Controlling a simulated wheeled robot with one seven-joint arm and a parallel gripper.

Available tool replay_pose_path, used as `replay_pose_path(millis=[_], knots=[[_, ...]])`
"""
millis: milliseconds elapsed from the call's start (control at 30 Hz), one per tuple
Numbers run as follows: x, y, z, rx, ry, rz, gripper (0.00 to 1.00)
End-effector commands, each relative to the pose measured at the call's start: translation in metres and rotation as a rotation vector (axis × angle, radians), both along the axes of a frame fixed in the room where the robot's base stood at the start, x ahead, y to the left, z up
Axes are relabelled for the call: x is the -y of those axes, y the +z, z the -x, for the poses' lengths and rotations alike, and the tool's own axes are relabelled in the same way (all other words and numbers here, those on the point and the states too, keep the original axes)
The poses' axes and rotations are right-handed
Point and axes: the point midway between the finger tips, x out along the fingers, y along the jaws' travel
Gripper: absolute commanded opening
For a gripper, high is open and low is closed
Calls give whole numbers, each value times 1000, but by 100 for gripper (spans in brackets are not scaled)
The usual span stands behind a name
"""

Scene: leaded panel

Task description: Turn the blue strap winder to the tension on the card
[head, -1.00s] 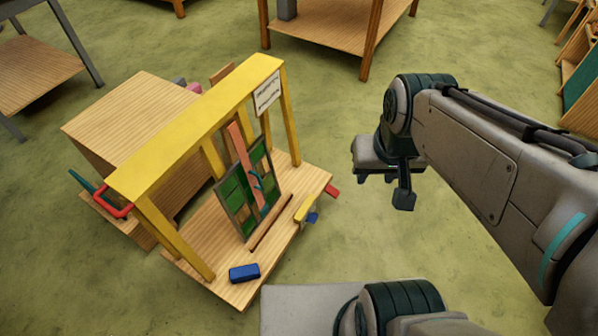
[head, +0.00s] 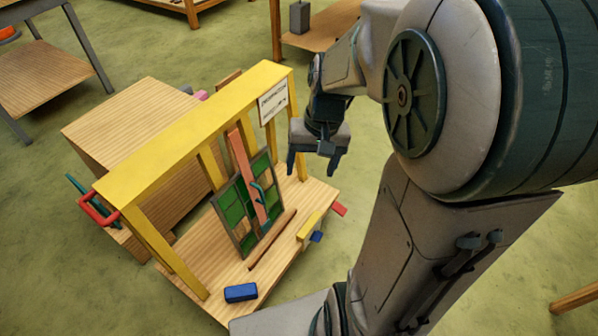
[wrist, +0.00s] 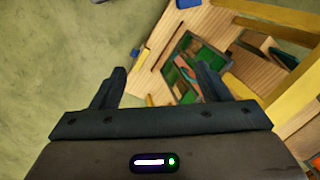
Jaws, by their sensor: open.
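The leaded panel (head: 232,205), of green and brown panes, leans in a yellow frame (head: 180,140) on a wooden base. A salmon strip (head: 241,160) with a teal lever (head: 259,192) crosses it. A small blue part (head: 316,236) sits at the base's right edge by a yellow block (head: 309,225); I cannot tell which blue part is the winder. The white card (head: 273,102) hangs on the frame's right end, its writing too small to read. My gripper (head: 312,170) is open and empty, above and right of the panel, also in the wrist view (wrist: 161,70).
A dark blue block (head: 240,292) lies on the base's front corner. A red tab (head: 339,209) sticks out at the right edge. Green floor is free to the right.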

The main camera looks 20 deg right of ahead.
Motion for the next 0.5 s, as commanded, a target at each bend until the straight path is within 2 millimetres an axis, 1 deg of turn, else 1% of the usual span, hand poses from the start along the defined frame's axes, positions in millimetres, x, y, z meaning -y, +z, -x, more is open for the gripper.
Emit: replay_pose_path(millis=[33,267,300,367,400,467,500], knots=[[7,-30,-10,-35,-34,-32,69],[36,-116,-48,-151,-175,-196,69],[42,-132,-54,-169,-201,-228,69],[51,-156,-62,-192,-240,-278,69],[57,-173,-66,-206,-267,-311,69],[66,-199,-73,-227,-307,-364,69],[72,-216,-77,-240,-334,-400,69]])
